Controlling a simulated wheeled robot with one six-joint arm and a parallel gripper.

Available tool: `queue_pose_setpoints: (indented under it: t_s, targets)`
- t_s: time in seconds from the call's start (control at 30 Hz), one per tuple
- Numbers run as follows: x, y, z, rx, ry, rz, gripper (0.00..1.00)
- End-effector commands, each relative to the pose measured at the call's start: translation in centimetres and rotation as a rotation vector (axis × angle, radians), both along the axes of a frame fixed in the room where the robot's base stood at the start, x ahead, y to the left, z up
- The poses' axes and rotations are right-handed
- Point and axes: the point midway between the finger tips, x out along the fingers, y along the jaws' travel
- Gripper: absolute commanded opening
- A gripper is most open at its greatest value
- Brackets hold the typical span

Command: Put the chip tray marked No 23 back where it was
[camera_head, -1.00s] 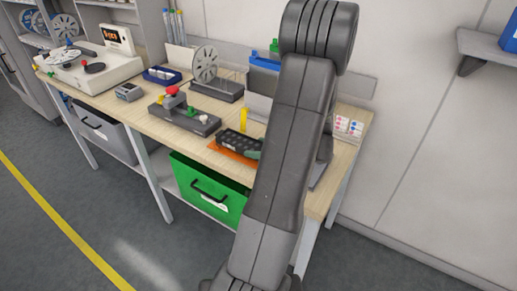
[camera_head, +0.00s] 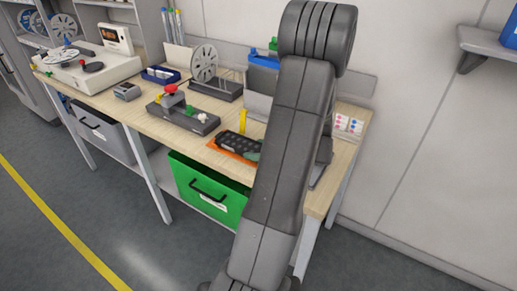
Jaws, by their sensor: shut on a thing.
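A black tray with rows of pockets (camera_head: 238,144) is at the front of the bench, over an orange mat (camera_head: 224,147). Its right end is hidden behind my arm, and no No 23 marking is legible. My arm stands in the foreground and bends over at the top. My gripper is hidden behind it, so what it holds cannot be seen. A small dark green piece shows at the tray's right end, beside my arm.
The wooden bench (camera_head: 130,108) carries a fixture with a red knob (camera_head: 182,115), a reel on a stand (camera_head: 204,66), a yellow upright piece (camera_head: 243,120) and a card with coloured dots (camera_head: 347,124). A green bin (camera_head: 207,190) sits below.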

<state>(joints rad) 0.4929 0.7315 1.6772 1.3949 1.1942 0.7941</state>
Motion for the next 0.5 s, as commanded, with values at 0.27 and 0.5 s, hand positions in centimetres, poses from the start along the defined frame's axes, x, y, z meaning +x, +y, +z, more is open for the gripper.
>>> queue_pose_setpoints:
  t_s: [0.27,0.5]
  targets:
    - [0.01,0.00,-0.63,0.000,0.000,0.000,0.17]
    - [0.01,0.00,-0.53,0.000,0.000,0.000,0.89]
